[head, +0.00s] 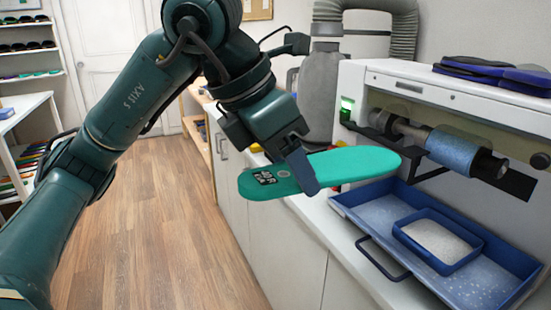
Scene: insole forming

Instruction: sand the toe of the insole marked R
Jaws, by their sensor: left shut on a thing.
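My left gripper (303,167) is shut on a green insole (355,164) and holds it in the air over the front edge of the counter. The insole lies roughly flat, with one end pointing right toward the sanding machine (397,77). A dark printed label shows at its left end; I cannot read a letter on it. The blue sanding drum (453,152) sits on a horizontal shaft in the machine's opening, to the right of the insole and apart from it. My right gripper is not in view.
A blue tray (364,222) with a wire handle stands below the drum, and a smaller blue tray (459,265) of pale grit lies in it. A green lamp (347,106) glows on the machine. Wooden floor (165,220) is clear at left.

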